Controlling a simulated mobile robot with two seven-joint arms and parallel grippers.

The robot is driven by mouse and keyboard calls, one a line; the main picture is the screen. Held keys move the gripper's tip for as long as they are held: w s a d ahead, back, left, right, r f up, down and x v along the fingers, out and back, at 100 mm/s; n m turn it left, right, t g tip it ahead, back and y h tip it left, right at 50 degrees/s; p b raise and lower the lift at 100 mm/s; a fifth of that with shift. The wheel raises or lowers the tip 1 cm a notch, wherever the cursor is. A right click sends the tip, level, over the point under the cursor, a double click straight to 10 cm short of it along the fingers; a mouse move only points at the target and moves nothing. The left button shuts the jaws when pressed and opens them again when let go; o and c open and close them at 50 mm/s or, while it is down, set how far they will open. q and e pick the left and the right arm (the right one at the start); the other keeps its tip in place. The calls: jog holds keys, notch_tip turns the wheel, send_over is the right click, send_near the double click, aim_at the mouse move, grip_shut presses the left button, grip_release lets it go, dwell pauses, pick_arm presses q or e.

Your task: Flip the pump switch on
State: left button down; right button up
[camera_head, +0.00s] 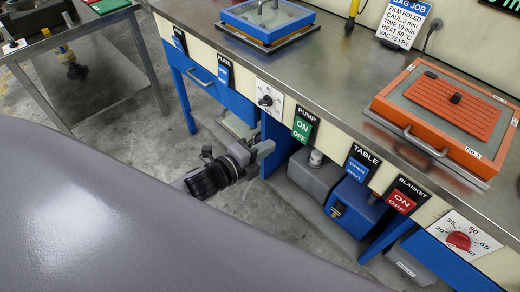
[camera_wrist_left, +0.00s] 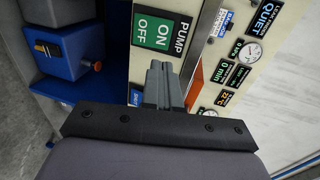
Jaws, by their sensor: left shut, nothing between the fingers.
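The pump switch (camera_head: 302,130) is a green rocker marked ON above OFF, under a black PUMP label on the bench's front panel. In the left wrist view the pump switch (camera_wrist_left: 153,30) appears just beyond my fingertips, turned on its side. My left gripper (camera_head: 266,148) is shut and empty, to the left of the switch and a little lower in the head view. Its closed fingers (camera_wrist_left: 160,72) point toward the panel; a gap to the switch seems to remain. I cannot tell which way the rocker is tilted. My right gripper is out of view.
Blue TABLE (camera_head: 357,169) and red BLANKET (camera_head: 401,200) switches sit to the right. A dial plate (camera_head: 269,98) is left of PUMP. Grey and blue units (camera_head: 356,208) stand under the bench. An orange-framed press (camera_head: 440,105) is on top.

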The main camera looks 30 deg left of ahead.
pick_arm(q)
jog(key=shift+v, duration=0.8)
